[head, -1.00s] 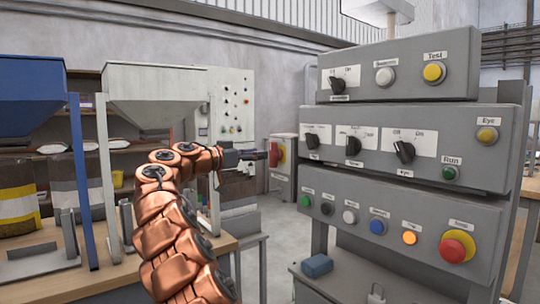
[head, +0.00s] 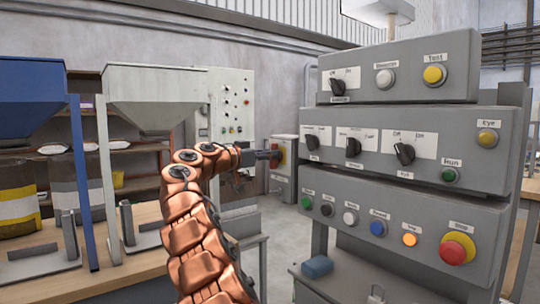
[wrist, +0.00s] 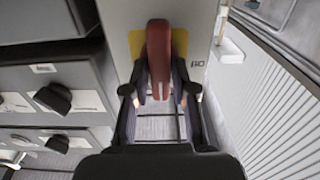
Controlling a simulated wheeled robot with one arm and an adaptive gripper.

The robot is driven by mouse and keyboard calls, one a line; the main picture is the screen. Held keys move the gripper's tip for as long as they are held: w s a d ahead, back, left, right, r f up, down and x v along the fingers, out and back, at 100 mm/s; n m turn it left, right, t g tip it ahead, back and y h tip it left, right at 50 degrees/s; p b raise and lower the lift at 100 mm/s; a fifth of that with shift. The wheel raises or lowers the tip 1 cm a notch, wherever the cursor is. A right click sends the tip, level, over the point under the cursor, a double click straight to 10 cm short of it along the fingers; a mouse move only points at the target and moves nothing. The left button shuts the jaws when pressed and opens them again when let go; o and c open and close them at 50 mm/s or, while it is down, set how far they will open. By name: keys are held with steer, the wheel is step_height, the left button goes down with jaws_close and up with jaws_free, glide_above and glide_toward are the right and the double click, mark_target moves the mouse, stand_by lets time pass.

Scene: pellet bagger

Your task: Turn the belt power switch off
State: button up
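A red switch handle on a yellow plate (wrist: 180,40) is on a grey box (head: 284,178) behind the control panel. In the wrist view the handle (wrist: 158,50) points lengthwise away from me, between my fingers. No label naming it can be read. My gripper (wrist: 160,92) is open, with one dark finger on each side of the handle and gaps visible beside it. In the head view my gripper (head: 270,155) is at the front of the switch and covers most of it. I cannot tell whether the fingers touch the handle.
A grey control panel (head: 340,183) with dark knobs and coloured buttons stands close on the right. A red stop button (head: 455,250) is at its lower right. A wooden bench with hoppers (head: 155,85) is on the left. A blue block (head: 317,266) lies low in front.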

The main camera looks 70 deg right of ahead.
steer(key=shift+s, duration=0.15)
jaws_close()
steer(key=shift+r+n, duration=0.1)
steer(key=shift+n, duration=0.2)
steer(key=n+p, duration=0.4)
steer(key=n, duration=0.1)
steer(key=n+p, duration=0.5)
steer(key=n, duration=0.1)
steer(key=n+p, duration=0.5)
steer(key=n, duration=0.1)
steer(key=shift+w+d+f, duration=0.25)
steer(key=shift+w+f, duration=0.05)
steer(key=shift+f, duration=0.1)
steer(key=shift+f+n, duration=0.1)
steer(key=shift+n, duration=0.2)
steer(key=o, duration=0.6)
jaws_free()
steer(key=shift+c, duration=0.2)
